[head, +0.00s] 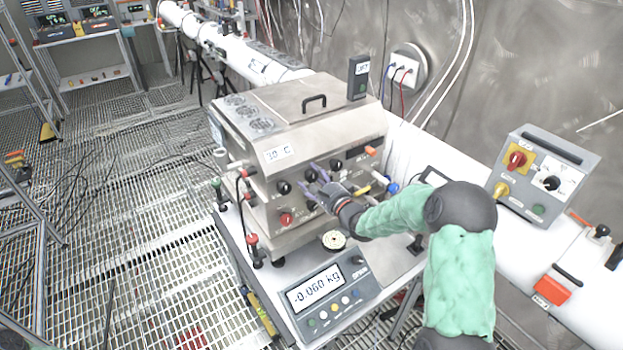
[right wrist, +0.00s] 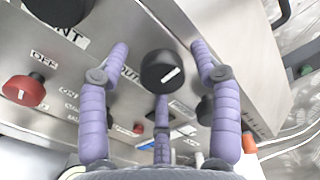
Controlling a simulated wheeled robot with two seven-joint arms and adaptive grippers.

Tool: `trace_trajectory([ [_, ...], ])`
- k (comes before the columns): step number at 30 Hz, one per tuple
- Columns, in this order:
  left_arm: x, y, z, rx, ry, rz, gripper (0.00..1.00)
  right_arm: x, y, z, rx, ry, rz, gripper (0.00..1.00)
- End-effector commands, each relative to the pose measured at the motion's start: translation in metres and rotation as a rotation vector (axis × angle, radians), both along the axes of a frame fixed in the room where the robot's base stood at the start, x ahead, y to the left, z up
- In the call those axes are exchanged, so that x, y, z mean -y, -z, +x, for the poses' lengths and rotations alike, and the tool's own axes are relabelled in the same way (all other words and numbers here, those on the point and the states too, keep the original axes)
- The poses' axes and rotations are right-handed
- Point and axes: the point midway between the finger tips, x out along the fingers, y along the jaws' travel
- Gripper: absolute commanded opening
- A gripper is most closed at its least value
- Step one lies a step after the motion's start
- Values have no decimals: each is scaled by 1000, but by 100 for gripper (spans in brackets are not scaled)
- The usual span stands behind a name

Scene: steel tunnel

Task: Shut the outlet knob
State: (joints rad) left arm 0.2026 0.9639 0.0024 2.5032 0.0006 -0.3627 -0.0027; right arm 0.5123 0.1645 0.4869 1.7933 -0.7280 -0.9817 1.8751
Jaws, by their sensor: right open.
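The outlet knob (right wrist: 162,72) is a round black knob with a white mark on its face. In the right wrist view it stands out from a steel panel beside a partly hidden label reading "OUT". My right gripper (head: 318,181) is open at the front of the steel machine (head: 330,128). In the right wrist view its purple fingers spread around the outlet knob, with gaps between them and it; no contact shows. In the head view the gripper partly covers the panel there. My left gripper is not in view.
Another black knob (right wrist: 58,8) sits at the upper left, and a red knob (right wrist: 24,90) under an "OFF" label at the left. A scale (head: 325,298) reading -0.060 kg stands below the panel. A grey control box (head: 538,178) stands at the right.

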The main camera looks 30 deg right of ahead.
Motion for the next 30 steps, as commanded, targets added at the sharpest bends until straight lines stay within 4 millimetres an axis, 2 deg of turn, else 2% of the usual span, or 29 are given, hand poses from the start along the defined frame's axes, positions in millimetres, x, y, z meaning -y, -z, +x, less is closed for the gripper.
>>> trace_trajectory([
  [15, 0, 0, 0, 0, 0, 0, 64, 7, 1, -93, -3, 1, 1, 64],
  [21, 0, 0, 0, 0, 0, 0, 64, 8, 1, -110, -3, -1, 1, 64],
  [30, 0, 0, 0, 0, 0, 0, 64, 7, 1, -112, -3, -2, 2, 64],
])
